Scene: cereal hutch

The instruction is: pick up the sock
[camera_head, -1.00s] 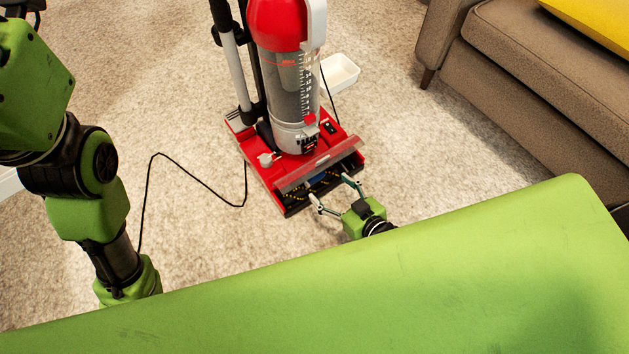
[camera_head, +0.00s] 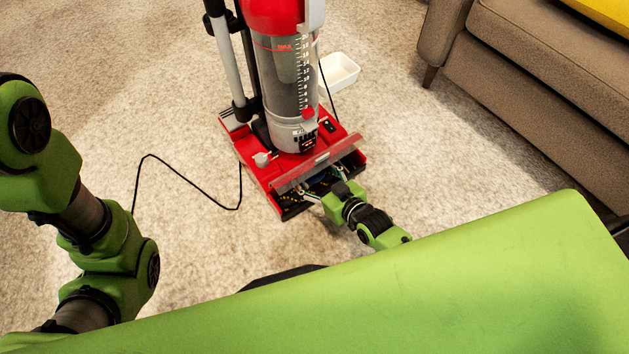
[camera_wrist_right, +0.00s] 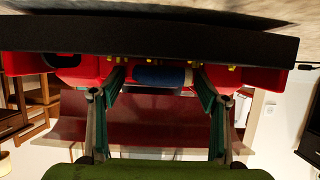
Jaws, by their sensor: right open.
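A blue rolled thing, which looks like the sock (camera_wrist_right: 160,76), lies in the opened front of the red vacuum cleaner head (camera_head: 262,160). In the right wrist view it shows between the two fingers of my right gripper (camera_wrist_right: 158,88), with room on both sides. My right gripper in the head view (camera_head: 322,183) is open, its fingertips reaching in under the raised red flap. In the head view the sock is mostly hidden by the gripper and flap. My left arm (camera_head: 110,245) comes in at the left; its gripper is out of view.
The upright vacuum body (camera_head: 290,90) rises behind the head. Its black cord (camera_head: 190,183) runs over the carpet to the left. A white tray (camera_head: 340,73) lies behind it. A brown sofa (camera_head: 545,95) stands at the right. Carpet between sofa and vacuum is clear.

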